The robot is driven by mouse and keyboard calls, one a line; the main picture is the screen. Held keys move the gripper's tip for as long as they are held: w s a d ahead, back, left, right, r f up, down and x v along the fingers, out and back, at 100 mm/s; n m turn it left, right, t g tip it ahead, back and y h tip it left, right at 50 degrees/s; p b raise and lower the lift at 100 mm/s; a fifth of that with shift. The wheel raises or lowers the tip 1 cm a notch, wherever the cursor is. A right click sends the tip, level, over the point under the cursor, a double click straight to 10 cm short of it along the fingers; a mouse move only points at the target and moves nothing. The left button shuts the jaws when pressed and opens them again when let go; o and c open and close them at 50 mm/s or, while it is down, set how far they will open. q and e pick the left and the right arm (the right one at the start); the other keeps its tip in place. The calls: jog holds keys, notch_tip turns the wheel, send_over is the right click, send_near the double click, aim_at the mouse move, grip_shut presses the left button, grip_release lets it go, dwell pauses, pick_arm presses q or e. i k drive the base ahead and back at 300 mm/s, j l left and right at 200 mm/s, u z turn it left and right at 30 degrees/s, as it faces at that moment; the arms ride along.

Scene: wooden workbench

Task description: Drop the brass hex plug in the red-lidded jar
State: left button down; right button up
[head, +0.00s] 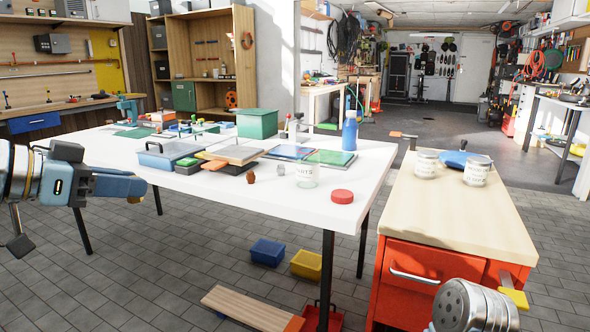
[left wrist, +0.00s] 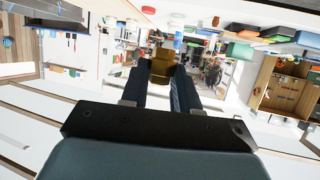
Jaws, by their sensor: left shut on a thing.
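My left gripper (head: 132,187) is at the left of the head view, in front of the white table's left end. It is shut on the brass hex plug (head: 134,200), of which only a small part shows below the fingers. In the left wrist view the plug (left wrist: 162,68) sits between the fingertips. A clear jar (head: 306,174) with a printed label stands near the table's front edge, well to the right of the gripper. A red lid (head: 342,196) lies flat on the table to its right, apart from it. My right gripper is not in view.
A blue-grey box (head: 165,156), a green box (head: 257,124) and a blue bottle (head: 350,131) stand on the table.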

aim_at(307, 183)
jog(key=i+j+z, duration=0.25)
jog(key=z, duration=0.15)
jog(key=i+j+z, duration=0.2)
jog(key=z, duration=0.2)
jog(key=i+j+z, duration=0.1)
jog(key=j+z, duration=0.35)
jog(key=i+j+z, duration=0.1)
jog(key=j+z, duration=0.7)
